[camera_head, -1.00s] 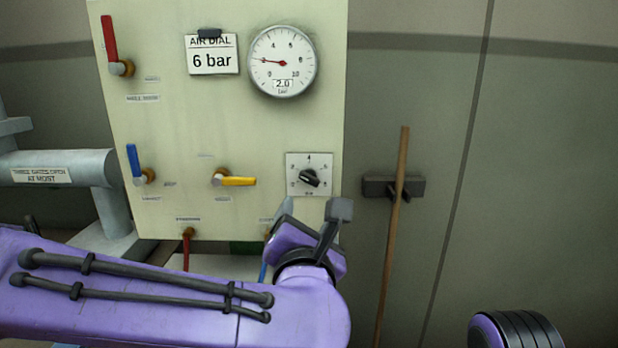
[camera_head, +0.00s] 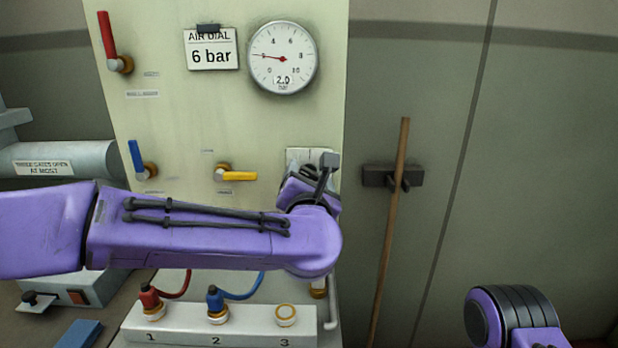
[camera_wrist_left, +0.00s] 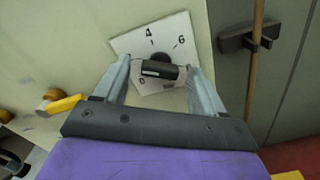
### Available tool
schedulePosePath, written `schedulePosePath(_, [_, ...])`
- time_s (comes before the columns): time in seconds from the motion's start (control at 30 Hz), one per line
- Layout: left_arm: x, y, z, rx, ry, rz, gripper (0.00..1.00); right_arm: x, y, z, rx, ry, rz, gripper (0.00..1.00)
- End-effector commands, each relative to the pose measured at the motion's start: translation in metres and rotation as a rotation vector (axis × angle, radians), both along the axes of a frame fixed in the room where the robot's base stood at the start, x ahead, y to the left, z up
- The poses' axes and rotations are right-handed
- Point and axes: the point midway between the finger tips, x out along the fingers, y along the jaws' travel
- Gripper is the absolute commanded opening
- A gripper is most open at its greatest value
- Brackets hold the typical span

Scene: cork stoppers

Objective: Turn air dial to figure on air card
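The air card (camera_head: 211,52) is clipped to the cream panel and reads "AIR DIAL 6 bar". The round gauge (camera_head: 283,57) beside it shows 2.0 bar. The air dial's white plate (camera_head: 296,154) is mostly hidden behind my left gripper (camera_head: 316,170) in the head view. In the left wrist view the plate (camera_wrist_left: 180,35) shows the figures 4 and 6, and the dark knob (camera_wrist_left: 160,70) sits between the fingertips of my left gripper (camera_wrist_left: 163,68). The fingers are apart, one on each side of the knob; contact cannot be told. My right gripper is out of view.
Red (camera_head: 109,40), blue (camera_head: 137,160) and yellow (camera_head: 238,176) levers are on the panel left of the dial. A wooden stick (camera_head: 392,225) stands in a wall holder to the right. A numbered block (camera_head: 185,320) with red and blue plugs is below my left arm.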

Motion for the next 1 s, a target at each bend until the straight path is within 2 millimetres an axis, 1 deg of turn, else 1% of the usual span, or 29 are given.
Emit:
schedulePosePath(0.03, [0.0, 0.0, 0.0, 0.0, 0.0, 0.0, 0.57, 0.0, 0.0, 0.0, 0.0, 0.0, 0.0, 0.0])
schedulePosePath(0.07, [0.0, 0.0, 0.0, 0.0, 0.0, 0.0, 0.47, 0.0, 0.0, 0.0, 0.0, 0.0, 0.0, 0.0])
schedulePosePath(0.1, [0.0, 0.0, 0.0, 0.0, 0.0, 0.0, 0.34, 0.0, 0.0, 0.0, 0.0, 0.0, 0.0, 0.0])
schedulePosePath(0.17, [0.0, 0.0, 0.0, 0.0, 0.0, 0.0, 0.15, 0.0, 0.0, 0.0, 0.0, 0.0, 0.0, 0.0])
schedulePosePath(0.37, [0.0, 0.0, 0.0, 0.005, 0.0, 0.0, 0.14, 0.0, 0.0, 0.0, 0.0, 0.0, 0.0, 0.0])
schedulePosePath(0.57, [-0.001, 0.0, 0.001, 0.057, 0.0, 0.0, 0.14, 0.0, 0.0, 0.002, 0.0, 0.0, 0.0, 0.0])
schedulePosePath(0.77, [-0.001, 0.0, 0.001, 0.183, 0.001, 0.001, 0.14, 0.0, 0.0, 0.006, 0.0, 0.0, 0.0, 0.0])
schedulePosePath(1.0, [-0.001, 0.0, 0.002, 0.405, 0.001, 0.0, 0.14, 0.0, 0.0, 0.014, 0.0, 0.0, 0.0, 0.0])
